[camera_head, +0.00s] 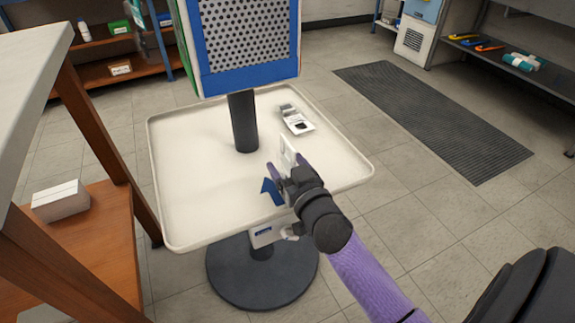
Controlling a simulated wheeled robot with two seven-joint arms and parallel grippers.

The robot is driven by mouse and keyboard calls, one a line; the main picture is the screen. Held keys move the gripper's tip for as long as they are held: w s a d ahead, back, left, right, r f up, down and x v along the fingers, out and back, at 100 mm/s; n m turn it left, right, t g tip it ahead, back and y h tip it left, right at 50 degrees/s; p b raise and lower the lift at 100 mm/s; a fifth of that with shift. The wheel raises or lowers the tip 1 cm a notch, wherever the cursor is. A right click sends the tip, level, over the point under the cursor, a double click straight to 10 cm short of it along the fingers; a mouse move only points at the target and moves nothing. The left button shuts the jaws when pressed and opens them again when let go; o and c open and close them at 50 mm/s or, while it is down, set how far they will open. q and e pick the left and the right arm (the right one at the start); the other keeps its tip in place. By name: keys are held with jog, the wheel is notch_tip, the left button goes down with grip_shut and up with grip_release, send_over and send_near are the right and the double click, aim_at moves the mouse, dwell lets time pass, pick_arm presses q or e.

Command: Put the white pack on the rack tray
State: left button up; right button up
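The rack tray (190,190) is a wide cream tray with a raised rim, set around a dark pole. My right gripper (282,168) is over the tray's front right part, its fingers around a thin white pack (288,150) that stands up on edge. The gripper partly hides the pack, and I cannot tell whether the pack touches the tray. Another white and grey pack (297,121) lies on the tray behind it, near the back right. My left gripper is not in view.
A blue-framed perforated panel (245,38) rises on the pole above the tray. A blue arrow (271,192) shows by the gripper. A wooden bench with a white box (60,201) on its lower shelf stands at left. The tray's left half is clear.

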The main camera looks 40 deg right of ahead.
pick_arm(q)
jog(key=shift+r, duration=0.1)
pick_arm(e)
jog(key=shift+r, duration=0.1)
jog(key=shift+s+r, duration=0.15)
jog(key=shift+s, duration=0.05)
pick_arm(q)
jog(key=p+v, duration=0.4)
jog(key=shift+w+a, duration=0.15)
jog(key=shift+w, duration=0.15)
pick_arm(e)
jog(key=v, duration=1.1)
jog(key=shift+s+a, duration=0.2)
jog(key=shift+s, duration=0.05)
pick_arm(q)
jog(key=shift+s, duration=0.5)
